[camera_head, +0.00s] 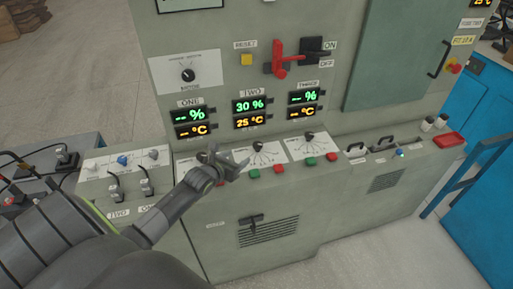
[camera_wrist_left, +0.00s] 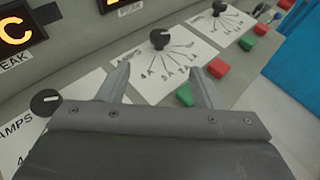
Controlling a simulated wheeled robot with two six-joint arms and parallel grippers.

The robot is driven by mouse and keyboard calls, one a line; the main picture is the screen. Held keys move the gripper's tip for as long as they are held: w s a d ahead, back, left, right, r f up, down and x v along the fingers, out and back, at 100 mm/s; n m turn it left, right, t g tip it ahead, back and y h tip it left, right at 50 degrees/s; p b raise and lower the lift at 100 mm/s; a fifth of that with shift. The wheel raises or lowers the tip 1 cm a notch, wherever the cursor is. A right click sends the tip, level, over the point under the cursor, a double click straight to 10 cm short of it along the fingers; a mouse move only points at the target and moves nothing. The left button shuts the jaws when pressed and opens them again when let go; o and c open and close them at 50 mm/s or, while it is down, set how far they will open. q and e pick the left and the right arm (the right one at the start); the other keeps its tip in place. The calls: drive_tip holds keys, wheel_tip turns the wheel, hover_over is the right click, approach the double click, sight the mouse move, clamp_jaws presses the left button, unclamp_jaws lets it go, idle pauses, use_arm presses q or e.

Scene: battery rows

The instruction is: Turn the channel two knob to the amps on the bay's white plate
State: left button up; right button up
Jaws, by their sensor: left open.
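The channel two knob (camera_head: 258,143) is black and stands on a white dial plate (camera_head: 268,157) with fanned lines, below the "TWO" display (camera_head: 249,107). It shows clearly in the left wrist view (camera_wrist_left: 160,38), with amp marks around it. My left gripper (camera_head: 230,160) is open and empty, just left of and nearer than this knob. In the left wrist view its fingers (camera_wrist_left: 158,66) spread below the knob, apart from it. A low white plate (camera_head: 125,163) with small knobs lies on the left unit above "TWO" and "ONE" labels; its writing is too small to read.
The channel one knob (camera_wrist_left: 45,102) and channel three knob (camera_head: 309,135) flank channel two. Green (camera_head: 254,174) and red (camera_head: 279,169) buttons line the front edge. A red lever (camera_head: 281,62) stands on the panel above. Black plugs with cables (camera_head: 116,187) rise from the left unit.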

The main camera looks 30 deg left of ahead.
use_arm(q)
approach(257, 145)
drive_tip(key=shift+w+a+f, duration=0.1)
drive_tip(key=shift+w, duration=0.1)
drive_tip(key=b+x, duration=0.3)
drive_tip(key=x, duration=0.4)
drive_tip(key=shift+w+f+b, duration=0.15)
drive_tip(key=shift+f+b, duration=0.05)
drive_tip(key=shift+b, duration=0.15)
drive_tip(key=shift+w+f+b, duration=0.15)
drive_tip(key=shift+w+b, duration=0.2)
drive_tip(key=shift+w, duration=0.3)
use_arm(e)
drive_tip(key=shift+w+a+f, duration=0.1)
drive_tip(key=shift+a+f, duration=0.05)
drive_tip(key=shift+f, duration=1.15)
drive_tip(key=shift+w+a+f, duration=0.1)
drive_tip(key=shift+f, duration=1.2)
